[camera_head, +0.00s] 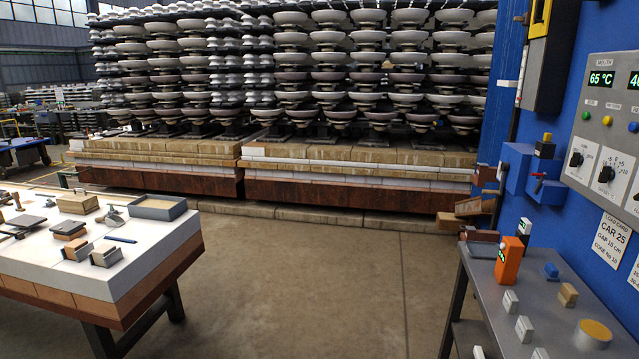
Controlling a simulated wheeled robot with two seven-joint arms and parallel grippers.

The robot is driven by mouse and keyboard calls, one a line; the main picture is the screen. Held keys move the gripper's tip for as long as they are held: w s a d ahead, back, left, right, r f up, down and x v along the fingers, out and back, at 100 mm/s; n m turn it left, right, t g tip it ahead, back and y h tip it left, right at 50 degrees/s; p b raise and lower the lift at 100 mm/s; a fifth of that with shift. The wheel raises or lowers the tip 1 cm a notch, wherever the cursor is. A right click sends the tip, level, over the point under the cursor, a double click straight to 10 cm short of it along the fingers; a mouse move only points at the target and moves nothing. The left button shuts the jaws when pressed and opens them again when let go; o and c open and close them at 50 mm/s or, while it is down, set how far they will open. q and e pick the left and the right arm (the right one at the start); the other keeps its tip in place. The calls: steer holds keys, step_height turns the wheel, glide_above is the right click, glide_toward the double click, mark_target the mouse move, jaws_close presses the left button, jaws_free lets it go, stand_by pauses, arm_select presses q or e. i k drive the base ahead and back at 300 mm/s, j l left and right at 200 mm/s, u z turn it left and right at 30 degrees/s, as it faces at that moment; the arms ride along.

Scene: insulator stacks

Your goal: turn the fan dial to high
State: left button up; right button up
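A grey control panel (610,125) is on the blue wall at the right edge. It carries black rotary dials in a row: a left dial (577,159), a middle dial (606,174) with a numbered scale, and a right dial (636,196) cut by the picture edge. The lettering is too small to tell which one is the fan dial, and their settings are hard to read. Neither of my grippers shows in the head view.
A grey bench (480,262) with an orange device (508,260), small blocks and a yellow-topped cylinder (592,335) stands below the panel. Blue boxes with a red lever (540,184) jut from the wall. A white-topped table (95,272) is at left; the floor (320,290) between is clear.

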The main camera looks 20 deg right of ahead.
mark_target(576, 158)
steer(key=i+l+z, duration=0.1)
steer(key=i+z, duration=0.65)
steer(key=i, duration=0.15)
steer(key=i+j+z, duration=0.15)
steer(key=i+z, duration=0.2)
steer(key=i, duration=0.1)
